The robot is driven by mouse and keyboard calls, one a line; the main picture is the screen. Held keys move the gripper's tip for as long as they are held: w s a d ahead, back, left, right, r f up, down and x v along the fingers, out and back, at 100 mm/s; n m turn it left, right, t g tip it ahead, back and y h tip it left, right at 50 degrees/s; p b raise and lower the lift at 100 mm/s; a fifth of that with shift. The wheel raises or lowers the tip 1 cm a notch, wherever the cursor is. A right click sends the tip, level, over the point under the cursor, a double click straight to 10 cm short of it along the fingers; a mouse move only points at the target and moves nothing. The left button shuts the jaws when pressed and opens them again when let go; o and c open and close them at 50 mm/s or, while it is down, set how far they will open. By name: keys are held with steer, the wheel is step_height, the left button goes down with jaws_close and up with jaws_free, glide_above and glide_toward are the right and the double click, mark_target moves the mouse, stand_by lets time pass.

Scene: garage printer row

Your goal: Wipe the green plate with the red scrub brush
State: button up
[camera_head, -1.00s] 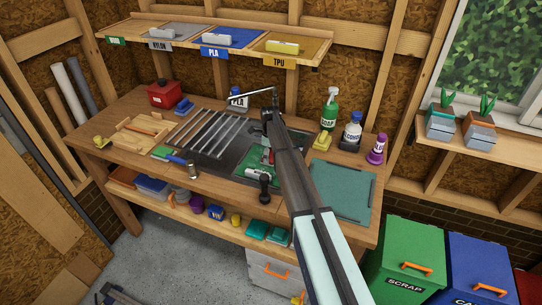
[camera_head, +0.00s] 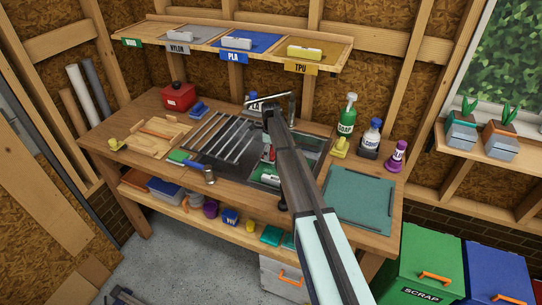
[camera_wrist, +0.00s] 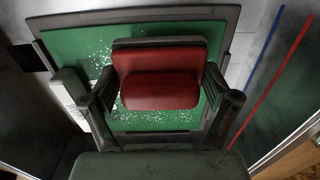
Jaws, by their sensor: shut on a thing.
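The green plate (camera_wrist: 150,122) lies flat below my gripper in the wrist view, with a dark frame around it and white specks scattered over it. My gripper (camera_wrist: 160,92) is shut on the red scrub brush (camera_wrist: 160,88), with one finger at each side of it. The brush is above the middle of the plate and covers part of it; its underside is hidden, so I cannot tell whether it touches. In the head view my arm hides most of the gripper and plate. A bit of the brush (camera_head: 267,153) shows left of the arm over the sink.
A metal tap (camera_head: 268,99) stands behind the arm at the sink. A ribbed drainboard (camera_head: 222,137) is to the left. A teal mat (camera_head: 358,199) lies bare at the front right.

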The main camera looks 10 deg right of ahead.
steer(key=shift+s+d+r, duration=0.1)
steer(key=shift+s+r, duration=0.05)
steer(key=shift+r, duration=0.4)
steer(key=shift+r+p, duration=0.85)
steer(key=shift+r, duration=1.45)
